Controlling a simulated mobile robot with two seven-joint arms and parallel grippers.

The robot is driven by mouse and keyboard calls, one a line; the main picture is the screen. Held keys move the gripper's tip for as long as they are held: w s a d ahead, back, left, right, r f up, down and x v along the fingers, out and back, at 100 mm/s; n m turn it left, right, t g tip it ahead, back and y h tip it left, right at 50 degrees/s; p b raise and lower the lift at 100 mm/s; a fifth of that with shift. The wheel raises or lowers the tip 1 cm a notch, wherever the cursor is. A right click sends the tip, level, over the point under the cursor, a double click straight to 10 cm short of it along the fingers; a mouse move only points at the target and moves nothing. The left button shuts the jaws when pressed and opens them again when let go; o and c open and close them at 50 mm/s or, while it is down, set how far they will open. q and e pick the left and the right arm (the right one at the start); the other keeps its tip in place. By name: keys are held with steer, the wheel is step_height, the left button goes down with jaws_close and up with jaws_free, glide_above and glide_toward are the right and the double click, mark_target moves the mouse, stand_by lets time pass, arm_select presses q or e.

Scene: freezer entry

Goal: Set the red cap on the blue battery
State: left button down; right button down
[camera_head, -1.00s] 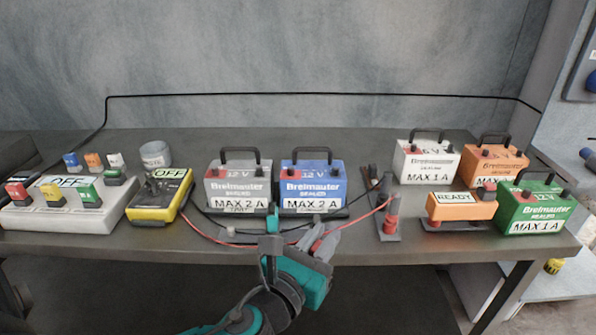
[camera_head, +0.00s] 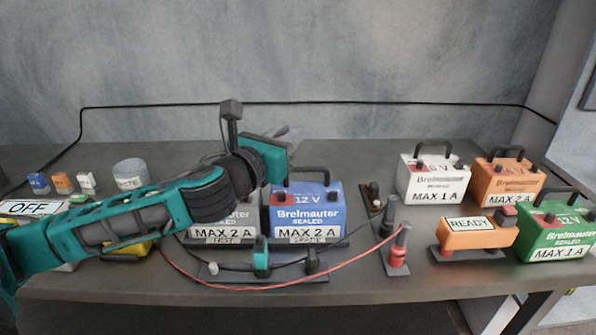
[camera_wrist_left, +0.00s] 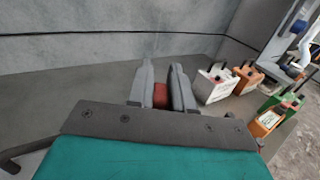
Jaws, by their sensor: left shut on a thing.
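The blue battery (camera_head: 306,213) stands upright on the bench, its black handle on top and a white "MAX 2 A" label on its front. My left gripper (camera_head: 283,134) is above the battery's left top edge, its grey fingers partly hidden by my wrist. In the left wrist view, the fingers are shut on a small red piece, seemingly the red cap (camera_wrist_left: 160,95). The cap does not show clearly in the head view. My right gripper is not in view.
My left arm covers most of the grey battery (camera_head: 225,222). A clamp rack (camera_head: 290,270) and red and black cables lie in front. White (camera_head: 432,182), orange (camera_head: 507,181) and green (camera_head: 548,227) batteries stand right. A READY box (camera_head: 478,233) is beside them.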

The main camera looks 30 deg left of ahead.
arm_select(q)
steer(key=shift+a+r, duration=0.2)
steer(key=shift+r, duration=0.1)
steer(key=shift+f+b, duration=1.85)
steer(key=shift+f, duration=1.1)
steer(key=shift+p, duration=0.75)
steer(key=shift+f+b, duration=0.7)
steer(key=shift+f, duration=0.4)
